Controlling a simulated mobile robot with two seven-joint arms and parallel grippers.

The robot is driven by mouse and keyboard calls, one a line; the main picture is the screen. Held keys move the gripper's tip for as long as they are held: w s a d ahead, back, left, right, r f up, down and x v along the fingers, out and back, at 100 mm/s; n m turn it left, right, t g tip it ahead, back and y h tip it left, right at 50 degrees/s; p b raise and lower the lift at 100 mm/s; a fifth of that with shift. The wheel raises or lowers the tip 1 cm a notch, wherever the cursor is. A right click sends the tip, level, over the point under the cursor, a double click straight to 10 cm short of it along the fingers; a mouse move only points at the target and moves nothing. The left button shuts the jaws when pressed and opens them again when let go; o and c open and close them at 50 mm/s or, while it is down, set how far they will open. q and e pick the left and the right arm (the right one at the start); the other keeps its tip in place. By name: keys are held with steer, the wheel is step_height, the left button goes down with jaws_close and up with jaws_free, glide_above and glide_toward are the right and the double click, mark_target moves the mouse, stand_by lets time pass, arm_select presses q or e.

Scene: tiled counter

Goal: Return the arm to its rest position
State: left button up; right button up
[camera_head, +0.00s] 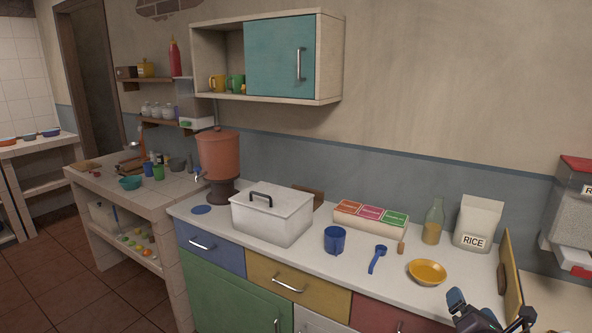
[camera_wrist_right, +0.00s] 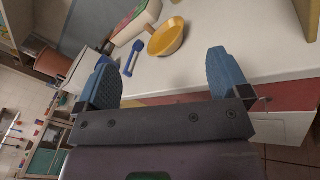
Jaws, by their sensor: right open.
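My right gripper (camera_head: 492,312) is low at the right of the head view, in front of the counter's edge. In the right wrist view its two blue fingers (camera_wrist_right: 164,82) stand wide apart with nothing between them. My left gripper is not in either view.
A board (camera_head: 511,270) stands upright near my right gripper.

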steer(key=s+a+f+m+g+y, duration=0.1)
steer(key=s+a+f+m, duration=0.3)
steer(key=s+m, duration=0.4)
steer(key=s+a+f+m+g+y, duration=0.1)
steer(key=s+a+f+m, duration=0.3)
steer(key=s+m, duration=0.5)
steer(key=s+a+f+m+g+y, duration=0.1)
steer(key=s+a+f+m+g, duration=0.2)
steer(key=s+a+f+m, duration=0.2)
steer(key=s+f+m, duration=0.2)
steer(key=s+m, duration=0.2)
steer(key=s, duration=0.1)
steer(key=shift+s+f+g+y, duration=0.25)
steer(key=shift+s+g+y, duration=0.05)
steer(key=shift+y, duration=0.1)
